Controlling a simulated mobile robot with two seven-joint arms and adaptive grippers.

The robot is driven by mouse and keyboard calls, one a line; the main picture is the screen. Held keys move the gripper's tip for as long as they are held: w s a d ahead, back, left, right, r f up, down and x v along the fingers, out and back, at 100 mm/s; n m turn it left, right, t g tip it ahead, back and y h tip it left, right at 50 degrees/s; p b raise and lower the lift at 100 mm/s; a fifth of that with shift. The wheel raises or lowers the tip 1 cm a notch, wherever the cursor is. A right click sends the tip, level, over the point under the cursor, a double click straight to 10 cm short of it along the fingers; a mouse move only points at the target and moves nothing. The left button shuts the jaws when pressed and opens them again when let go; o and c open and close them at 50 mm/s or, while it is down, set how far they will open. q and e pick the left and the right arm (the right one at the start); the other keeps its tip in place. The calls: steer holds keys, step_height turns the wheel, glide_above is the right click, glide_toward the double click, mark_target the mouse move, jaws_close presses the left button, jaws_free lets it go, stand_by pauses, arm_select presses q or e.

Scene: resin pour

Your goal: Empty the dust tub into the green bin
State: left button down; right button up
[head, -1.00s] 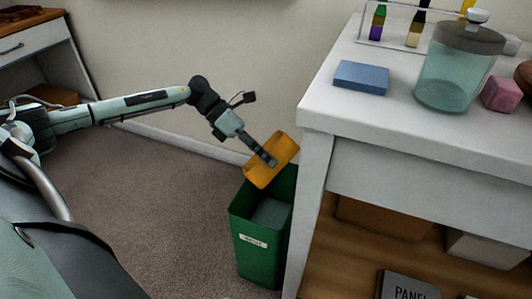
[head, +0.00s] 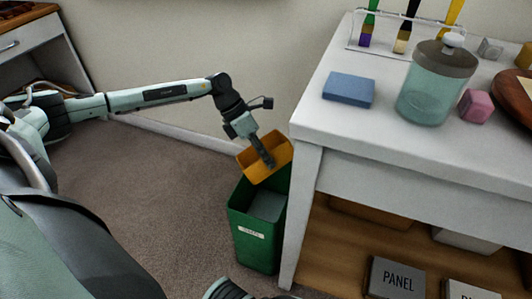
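The orange dust tub (head: 252,171) is in my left gripper (head: 266,159), above the mouth of the green bin (head: 257,247). The gripper is shut on the tub's wall, one dark finger showing across it. The tub's open top and inside now face partly toward me, and I see no dust in it. The green bin stands upright on the carpet against the table's left side, with a white label on its front. A grey surface shows inside the bin; I cannot tell what it is.
The white table (head: 330,137) stands right beside the bin. On it are a blue block (head: 348,89), a lidded glass jar (head: 426,95), a pink cube (head: 476,106) and a brush rack. Boxes marked PANEL (head: 396,279) lie on the shelf below. Carpet left of the bin is clear.

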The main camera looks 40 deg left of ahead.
arm_select(q)
steer(key=shift+w+d+y+p, duration=0.1)
steer(key=shift+d+y+p, duration=0.2)
steer(key=shift+y+p, duration=0.3)
steer(key=shift+w+d+f+g+y, duration=0.15)
steer(key=shift+g+y, duration=0.15)
steer(key=shift+y, duration=0.3)
steer(key=shift+d+f+y, duration=0.35)
steer(key=shift+y, duration=0.65)
steer(key=shift+f+g+y, duration=0.2)
steer(key=shift+g+y, duration=0.2)
steer(key=shift+y, duration=0.5)
arm_select(e)
steer(key=shift+s+d+f, duration=0.1)
steer(key=shift+s+f, duration=0.3)
steer(key=shift+f, duration=0.3)
steer(key=shift+s+d+f, duration=0.15)
steer(key=shift+s+f, duration=0.25)
steer(key=shift+f, duration=0.25)
steer(key=shift+s+d+f, duration=0.1)
steer(key=shift+s+f, duration=0.3)
steer(key=shift+f, duration=0.3)
